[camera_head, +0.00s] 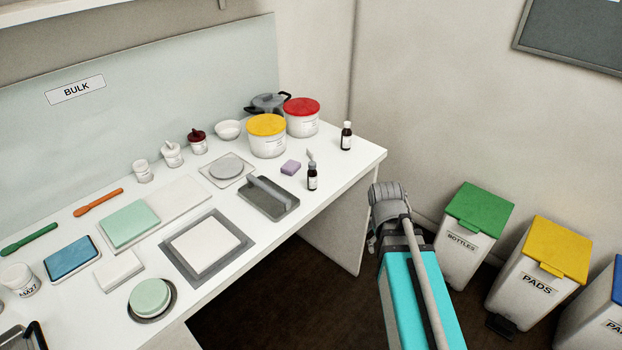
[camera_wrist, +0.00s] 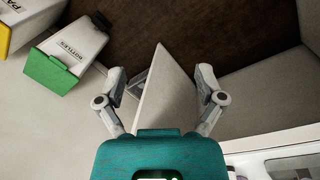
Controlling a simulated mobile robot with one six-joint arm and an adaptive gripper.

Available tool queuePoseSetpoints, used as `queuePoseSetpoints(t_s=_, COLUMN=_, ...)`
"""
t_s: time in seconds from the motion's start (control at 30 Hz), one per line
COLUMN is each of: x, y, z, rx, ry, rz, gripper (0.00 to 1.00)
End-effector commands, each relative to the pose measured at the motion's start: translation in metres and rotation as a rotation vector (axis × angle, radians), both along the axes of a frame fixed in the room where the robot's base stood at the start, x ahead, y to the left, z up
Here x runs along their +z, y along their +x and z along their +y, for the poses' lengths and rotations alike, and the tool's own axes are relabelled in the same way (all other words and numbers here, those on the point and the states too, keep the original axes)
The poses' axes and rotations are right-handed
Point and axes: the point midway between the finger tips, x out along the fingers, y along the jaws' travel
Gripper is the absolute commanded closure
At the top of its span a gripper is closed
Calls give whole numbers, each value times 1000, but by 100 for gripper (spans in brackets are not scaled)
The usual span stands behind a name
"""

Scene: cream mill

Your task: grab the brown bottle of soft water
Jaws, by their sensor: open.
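Two small brown bottles stand upright on the white table in the head view. One brown bottle (camera_head: 346,136) with a white cap is near the far right corner. The other brown bottle (camera_head: 312,177), also with a pale label, is closer, near the table's front edge beside a grey tray. Their labels are too small to read, so I cannot tell which is soft water. My gripper (camera_wrist: 160,80) is open in the wrist view, fingers apart and empty. Neither bottle shows there. In the head view my arm is off the table's right end, and my fingers are not clearly visible.
Trays and pads fill the table's left. Bins, including a green-lidded BOTTLES bin (camera_head: 463,247), stand on the floor at right.

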Motion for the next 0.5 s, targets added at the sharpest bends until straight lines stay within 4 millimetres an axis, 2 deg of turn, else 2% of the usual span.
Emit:
queuePoseSetpoints(t_s=0.03, x=0, y=12, z=8, rx=74, ry=-37, rz=3, gripper=12)
queuePoseSetpoints(t_s=0.27, x=7, y=54, z=46, rx=464, ry=-253, rz=38, gripper=12)
queuePoseSetpoints(t_s=0.5, x=23, y=94, z=101, rx=868, ry=-503, rz=113, gripper=12)
